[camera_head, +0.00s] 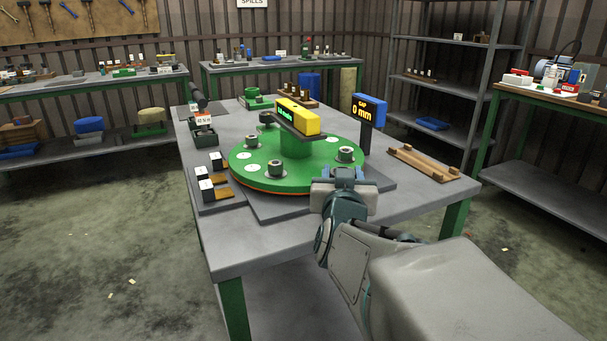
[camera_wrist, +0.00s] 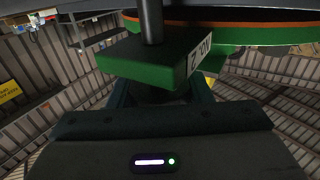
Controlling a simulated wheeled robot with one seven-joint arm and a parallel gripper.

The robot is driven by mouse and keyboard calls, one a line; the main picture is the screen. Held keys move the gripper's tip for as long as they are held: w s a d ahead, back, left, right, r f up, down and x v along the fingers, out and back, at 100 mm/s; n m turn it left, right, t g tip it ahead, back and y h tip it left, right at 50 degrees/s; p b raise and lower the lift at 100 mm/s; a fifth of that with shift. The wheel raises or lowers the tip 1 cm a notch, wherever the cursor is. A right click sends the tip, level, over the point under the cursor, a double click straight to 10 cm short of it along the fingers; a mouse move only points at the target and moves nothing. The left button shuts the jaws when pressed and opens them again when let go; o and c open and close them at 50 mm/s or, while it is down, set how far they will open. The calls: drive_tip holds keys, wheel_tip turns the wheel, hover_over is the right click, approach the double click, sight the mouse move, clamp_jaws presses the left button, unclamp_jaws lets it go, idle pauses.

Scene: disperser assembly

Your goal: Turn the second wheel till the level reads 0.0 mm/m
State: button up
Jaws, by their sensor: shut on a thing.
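My gripper (camera_head: 344,174) is at the near right edge of the round green disc (camera_head: 240,165), low beside its rim. In the wrist view the fingers are shut on a green block-like part, the second wheel (camera_wrist: 140,62), whose label appears to read NO 2. A dark upright shaft (camera_wrist: 151,22) meets this part. The fingertips' contact is partly hidden. The yellow level (camera_head: 299,117) lies across the raised green centre of the disc. Its small green readout is too small to read.
Several bolts with nuts stand on the disc. A wooden rack (camera_head: 424,163) lies at the right of the table (camera_head: 240,257). Small labelled blocks (camera_head: 207,188) sit at the left. The table's front corner is bare.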

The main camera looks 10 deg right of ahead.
drive_tip(key=shift+d+m+g+h+b, duration=0.1)
drive_tip(key=shift+m+g+h+b, duration=0.3)
drive_tip(key=shift+m+h, duration=0.6)
drive_tip(key=o, duration=1)
drive_tip(key=shift+n+t+y+p, duration=0.5)
drive_tip(key=shift+n+y+p, duration=0.45)
drive_tip(key=shift+n+y, duration=0.4)
drive_tip(key=y+p, duration=0.1)
drive_tip(key=n+y+p, duration=0.2)
drive_tip(key=shift+a+r, duration=0.2)
drive_tip(key=shift+a, duration=0.05)
drive_tip(key=shift+y+p, duration=0.45)
drive_tip(key=shift+p, duration=0.05)
